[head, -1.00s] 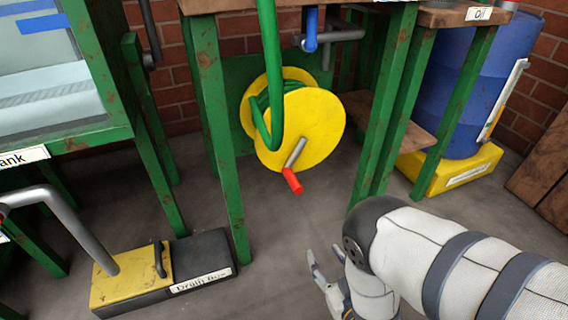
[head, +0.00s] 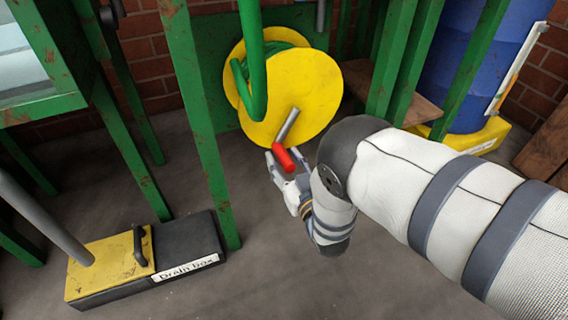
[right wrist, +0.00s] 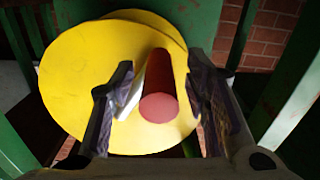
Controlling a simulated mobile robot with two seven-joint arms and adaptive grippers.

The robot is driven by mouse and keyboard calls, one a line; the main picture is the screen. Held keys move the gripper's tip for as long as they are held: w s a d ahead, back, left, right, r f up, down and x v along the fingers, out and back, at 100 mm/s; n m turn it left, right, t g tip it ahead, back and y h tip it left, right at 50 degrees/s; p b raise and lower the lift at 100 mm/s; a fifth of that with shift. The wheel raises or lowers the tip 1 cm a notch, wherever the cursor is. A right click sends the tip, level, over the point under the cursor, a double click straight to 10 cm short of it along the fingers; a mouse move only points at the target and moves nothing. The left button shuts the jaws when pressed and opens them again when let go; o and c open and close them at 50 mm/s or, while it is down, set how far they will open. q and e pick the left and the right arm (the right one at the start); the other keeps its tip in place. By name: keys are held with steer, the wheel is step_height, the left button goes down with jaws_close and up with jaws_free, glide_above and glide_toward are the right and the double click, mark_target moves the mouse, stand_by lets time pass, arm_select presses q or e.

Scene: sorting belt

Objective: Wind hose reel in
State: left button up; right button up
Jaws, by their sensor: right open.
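The yellow hose reel (head: 290,92) stands under the bench with green hose (head: 255,75) wound on it and running up out of view. Its grey crank ends in a red handle (head: 284,157) at the lower front. In the right wrist view the red handle (right wrist: 161,90) points toward the camera, between the two open fingers of my right gripper (right wrist: 160,95), with a gap on each side. The yellow reel disc (right wrist: 80,85) lies behind it. My left gripper is not in view.
Green bench legs (head: 200,130) stand left and right of the reel. A drain box (head: 190,258) with a yellow lid lies on the floor at lower left. A blue drum (head: 480,60) on a yellow base stands at right. The floor below the reel is clear.

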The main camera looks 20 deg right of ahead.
steer(key=shift+w, duration=0.1)
jaws_close()
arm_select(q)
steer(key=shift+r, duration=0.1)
arm_select(e)
steer(key=shift+r, duration=0.1)
steer(key=a+r+m+p, duration=0.5)
steer(key=r+m+p, duration=0.3)
steer(key=m, duration=0.2)
arm_select(q)
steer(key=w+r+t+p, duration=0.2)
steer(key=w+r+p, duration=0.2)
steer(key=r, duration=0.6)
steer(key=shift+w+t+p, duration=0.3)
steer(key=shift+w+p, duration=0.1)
steer(key=shift+p, duration=0.5)
arm_select(e)
steer(key=d+r+m, duration=0.3)
steer(key=r+m, duration=0.7)
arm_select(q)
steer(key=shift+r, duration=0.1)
arm_select(e)
steer(key=shift+d+r, duration=0.15)
steer(key=shift+d, duration=0.05)
